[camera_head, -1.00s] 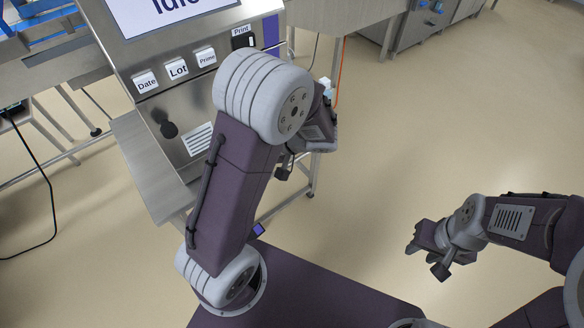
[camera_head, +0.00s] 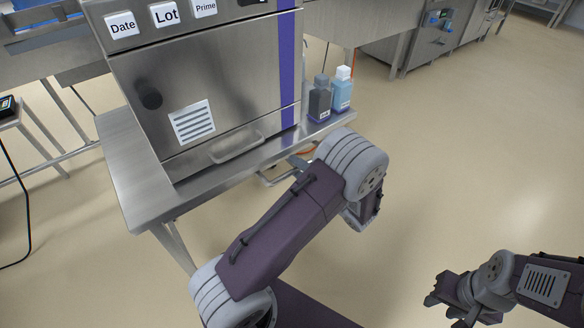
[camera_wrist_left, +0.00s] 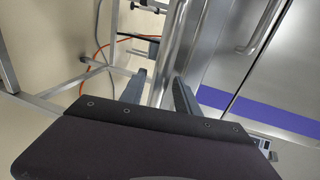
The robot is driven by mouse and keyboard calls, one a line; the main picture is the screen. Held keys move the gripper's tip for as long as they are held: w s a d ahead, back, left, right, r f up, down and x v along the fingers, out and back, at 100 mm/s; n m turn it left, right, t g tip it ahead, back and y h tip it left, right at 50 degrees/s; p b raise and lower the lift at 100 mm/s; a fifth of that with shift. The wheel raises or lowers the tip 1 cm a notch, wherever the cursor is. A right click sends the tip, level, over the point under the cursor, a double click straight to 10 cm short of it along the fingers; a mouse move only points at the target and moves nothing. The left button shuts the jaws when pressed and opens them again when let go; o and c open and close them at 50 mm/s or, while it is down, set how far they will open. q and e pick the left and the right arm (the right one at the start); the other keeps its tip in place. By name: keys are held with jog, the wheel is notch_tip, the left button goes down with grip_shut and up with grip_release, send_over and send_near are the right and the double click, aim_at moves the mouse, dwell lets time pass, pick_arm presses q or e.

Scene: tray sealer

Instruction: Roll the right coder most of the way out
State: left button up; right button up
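The coder (camera_head: 215,75) is a steel cabinet with Date, Lot and Prime buttons, a black knob and a purple stripe, on a steel stand (camera_head: 135,165). My right gripper (camera_head: 443,304) is empty, fingers apart, over the floor.
A dark bottle (camera_head: 320,98) and a blue bottle (camera_head: 342,88) stand on the stand's right end. A drawer handle (camera_head: 237,147) is on the cabinet front. A side table (camera_head: 12,115) is at left. Floor (camera_head: 470,140) at right is clear.

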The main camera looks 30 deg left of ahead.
pick_arm(q)
jog(key=shift+x, duration=1.45)
grip_shut()
